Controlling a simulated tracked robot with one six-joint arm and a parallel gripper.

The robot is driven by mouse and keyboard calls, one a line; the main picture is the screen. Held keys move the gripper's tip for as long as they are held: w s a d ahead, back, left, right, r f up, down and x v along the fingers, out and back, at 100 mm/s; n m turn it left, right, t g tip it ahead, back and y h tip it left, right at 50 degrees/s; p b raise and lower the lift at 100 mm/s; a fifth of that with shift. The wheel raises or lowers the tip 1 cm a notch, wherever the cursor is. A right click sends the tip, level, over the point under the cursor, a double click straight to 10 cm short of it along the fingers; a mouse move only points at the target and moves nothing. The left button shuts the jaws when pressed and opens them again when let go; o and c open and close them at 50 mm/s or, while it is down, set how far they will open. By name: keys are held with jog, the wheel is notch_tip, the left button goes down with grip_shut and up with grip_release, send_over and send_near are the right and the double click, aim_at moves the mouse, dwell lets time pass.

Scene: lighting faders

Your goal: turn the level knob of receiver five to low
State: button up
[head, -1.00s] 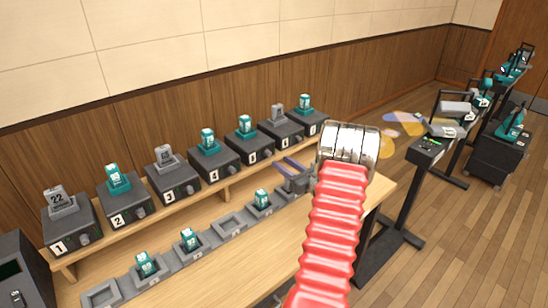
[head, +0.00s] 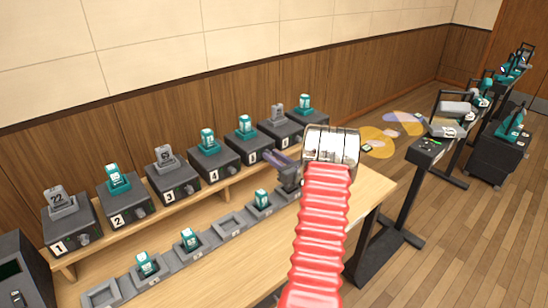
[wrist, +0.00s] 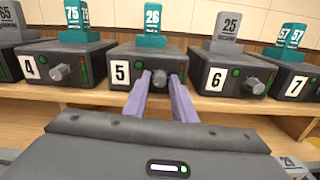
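Receiver five (wrist: 128,55) is a dark box on the wooden shelf, with a white "5" label and a teal pack marked 26 in its top. It also shows in the head view (head: 244,146). Its level knob (wrist: 159,78) is on the front face, partly hidden between my fingers; its pointing direction is not clear. My gripper (wrist: 160,80) has two purple fingers spread on either side of the knob, and I see a gap between them. In the head view my gripper (head: 276,160) is in front of receivers five and six; contact with the knob cannot be told.
Receiver four (wrist: 58,65) with its grey knob stands to the left and receiver six (wrist: 226,72) to the right, both close. Below, a row of grey charging trays (head: 230,223) runs along the table. A dark stand (head: 425,150) is on the right.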

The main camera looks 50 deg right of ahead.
grip_shut()
jog(key=shift+n, duration=0.5)
jog(key=shift+o, duration=1.8)
grip_release()
jog(key=v, duration=1.4)
